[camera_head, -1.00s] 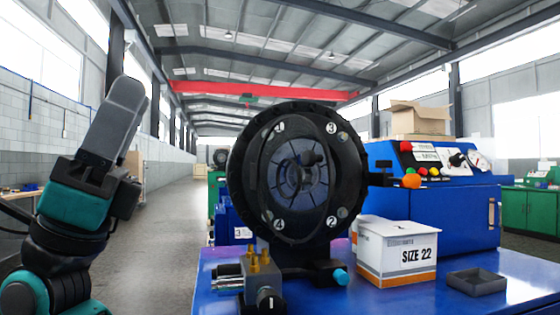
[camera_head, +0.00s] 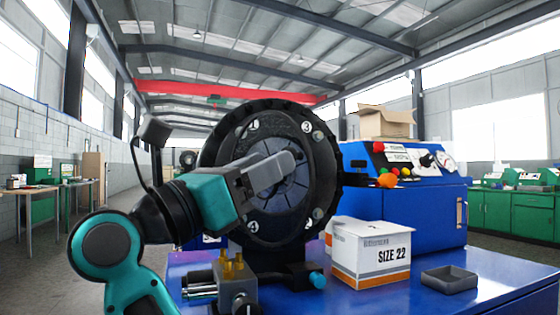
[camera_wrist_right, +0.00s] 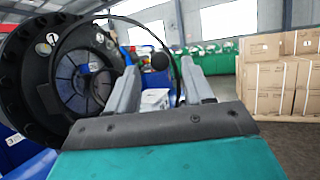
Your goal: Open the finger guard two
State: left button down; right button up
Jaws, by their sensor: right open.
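The crimper head (camera_head: 326,170) is a big black ribbed ring with a plate marked with numbers. My right gripper (camera_head: 286,165) is in front of the face, covering part of the window and any knob there. In the wrist view the window (camera_wrist_right: 73,85) lies left of my open fingers (camera_wrist_right: 158,70). My left gripper is out of view.
A blue bench (camera_head: 400,298) carries brass fittings (camera_head: 232,266), a SIZE 22 box (camera_head: 368,252) and a dark tray (camera_head: 449,279). A blue control cabinet (camera_head: 428,212) stands behind at right. Stacked cartons (camera_wrist_right: 270,85) show in the wrist view.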

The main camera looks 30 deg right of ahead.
jog(key=x, duration=0.3)
jog(key=shift+d+r, duration=0.15)
jog(key=shift+d, duration=0.1)
grip_shut()
dwell(0.4)
